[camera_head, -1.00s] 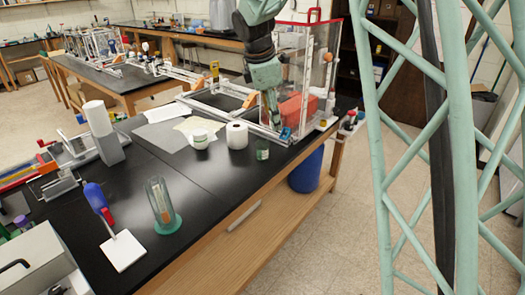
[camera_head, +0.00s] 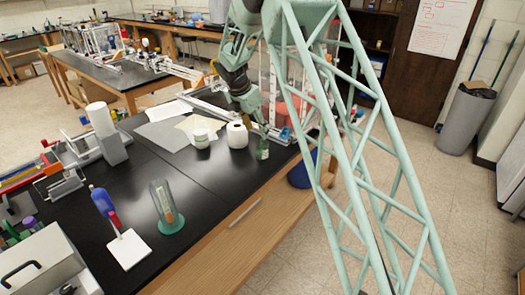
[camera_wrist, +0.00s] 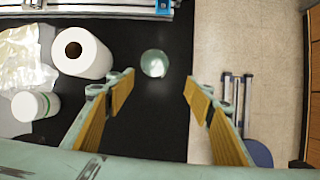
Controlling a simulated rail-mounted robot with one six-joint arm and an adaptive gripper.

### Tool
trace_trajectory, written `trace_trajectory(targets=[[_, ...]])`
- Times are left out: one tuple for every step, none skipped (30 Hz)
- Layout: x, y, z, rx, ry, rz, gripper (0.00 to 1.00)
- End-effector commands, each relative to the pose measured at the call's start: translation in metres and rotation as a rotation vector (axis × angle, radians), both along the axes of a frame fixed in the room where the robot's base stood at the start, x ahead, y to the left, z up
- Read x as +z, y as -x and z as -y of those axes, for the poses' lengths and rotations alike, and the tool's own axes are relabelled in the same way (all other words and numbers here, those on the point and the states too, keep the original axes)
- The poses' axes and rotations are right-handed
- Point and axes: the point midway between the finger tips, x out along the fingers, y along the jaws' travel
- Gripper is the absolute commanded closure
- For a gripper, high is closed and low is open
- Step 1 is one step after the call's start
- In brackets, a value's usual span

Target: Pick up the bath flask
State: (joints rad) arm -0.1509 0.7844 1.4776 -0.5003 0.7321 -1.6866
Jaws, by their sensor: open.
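The bath flask is most likely the small green glass bottle (camera_head: 262,149), upright near the right edge of the black bench. The wrist view shows it from above as a round greenish top (camera_wrist: 154,63). My gripper (camera_wrist: 160,80) is open, its yellow-padded fingers spread left and right. The bottle's top appears in the gap, slightly beyond the fingertips, and neither finger visibly touches it. In the head view my gripper (camera_head: 260,126) hangs just above and behind the bottle.
A white paper roll (camera_head: 237,134) and a white jar (camera_head: 200,138) stand left of the bottle. The extrusion frame (camera_wrist: 90,8) lies beyond it. A glass vessel on a green base (camera_head: 167,207) stands nearer the front. The bench edge drops off to the right.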

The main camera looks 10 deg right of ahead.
Motion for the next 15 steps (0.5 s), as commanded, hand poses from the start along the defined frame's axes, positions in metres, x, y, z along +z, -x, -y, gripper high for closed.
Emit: trace_trajectory(targets=[[-0.005,-0.004,-0.001,0.017,0.007,-0.006,0.52],[-0.008,-0.006,-0.002,0.027,0.010,-0.009,0.52],[-0.011,-0.009,-0.003,0.039,0.015,-0.013,0.52],[-0.014,-0.010,-0.003,0.045,0.016,-0.015,0.52],[-0.016,-0.012,-0.004,0.052,0.019,-0.016,0.52],[-0.018,-0.013,-0.004,0.059,0.022,-0.018,0.52],[-0.019,-0.014,-0.005,0.064,0.023,-0.019,0.52],[-0.020,-0.015,-0.005,0.067,0.024,-0.021,0.52],[-0.021,-0.015,-0.005,0.070,0.025,-0.021,0.52],[-0.021,-0.016,-0.005,0.072,0.026,-0.021,0.52],[-0.021,-0.016,-0.005,0.073,0.026,-0.022,0.52],[-0.022,-0.016,-0.005,0.074,0.026,-0.022,0.52],[-0.022,-0.016,-0.005,0.074,0.026,-0.022,0.52],[-0.022,-0.016,-0.005,0.074,0.026,-0.022,0.52],[-0.022,-0.016,-0.005,0.073,0.026,-0.022,0.52]])
